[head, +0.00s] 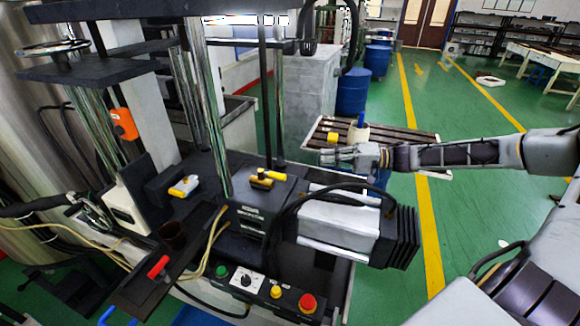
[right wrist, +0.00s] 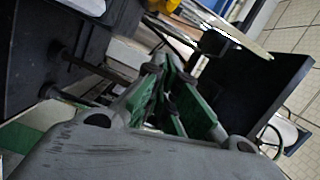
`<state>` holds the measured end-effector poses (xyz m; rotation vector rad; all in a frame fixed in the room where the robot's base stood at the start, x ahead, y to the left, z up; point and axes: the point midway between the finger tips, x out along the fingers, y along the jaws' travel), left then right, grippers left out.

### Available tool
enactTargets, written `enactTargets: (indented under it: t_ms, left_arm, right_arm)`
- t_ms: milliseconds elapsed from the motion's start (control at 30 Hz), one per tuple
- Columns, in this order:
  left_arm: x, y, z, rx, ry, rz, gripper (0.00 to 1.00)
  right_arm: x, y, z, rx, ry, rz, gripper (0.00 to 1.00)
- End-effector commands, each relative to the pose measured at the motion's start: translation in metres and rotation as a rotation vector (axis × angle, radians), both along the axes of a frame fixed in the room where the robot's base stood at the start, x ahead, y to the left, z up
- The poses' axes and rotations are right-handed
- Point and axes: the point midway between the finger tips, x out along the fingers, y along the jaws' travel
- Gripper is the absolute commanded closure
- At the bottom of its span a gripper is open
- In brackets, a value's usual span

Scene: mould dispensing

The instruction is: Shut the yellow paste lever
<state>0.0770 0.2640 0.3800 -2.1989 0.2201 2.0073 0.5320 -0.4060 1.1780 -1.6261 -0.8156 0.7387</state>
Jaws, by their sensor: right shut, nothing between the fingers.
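A yellow lever (head: 268,177) lies on top of a black block at the middle of the machine in the head view. I cannot tell whether it is open or shut. A second yellow piece with white (head: 184,186) lies on the black surface left of it. My right gripper (head: 326,155) is to the right of and beyond the lever, apart from it, over the near edge of the slatted table. It is shut and empty. In the right wrist view its fingertips (right wrist: 165,65) are together, with a yellow patch at the top edge. My left gripper is not in view.
Upright metal columns (head: 213,110) stand behind and left of the lever. A ribbed motor housing (head: 340,227) is at its right. A red handle (head: 159,267) and a button panel (head: 262,288) are in front. A slatted table (head: 405,138) stands beyond, with a yellow block (head: 332,138).

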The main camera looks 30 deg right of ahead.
Motion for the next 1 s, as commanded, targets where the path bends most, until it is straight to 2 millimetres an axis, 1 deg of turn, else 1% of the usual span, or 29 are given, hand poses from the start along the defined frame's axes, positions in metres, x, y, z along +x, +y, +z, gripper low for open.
enactTargets:
  t_ms: [467,833,1000]
  left_arm:
    - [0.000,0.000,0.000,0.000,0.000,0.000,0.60]
    - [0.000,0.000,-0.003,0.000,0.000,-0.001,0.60]
    - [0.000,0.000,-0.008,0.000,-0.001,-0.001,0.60]
  right_arm:
    - [0.002,0.003,-0.001,0.000,0.000,0.001,1.00]
    - [0.014,0.021,-0.002,0.000,-0.001,0.000,1.00]
    - [0.020,0.030,-0.004,0.001,0.000,0.002,1.00]
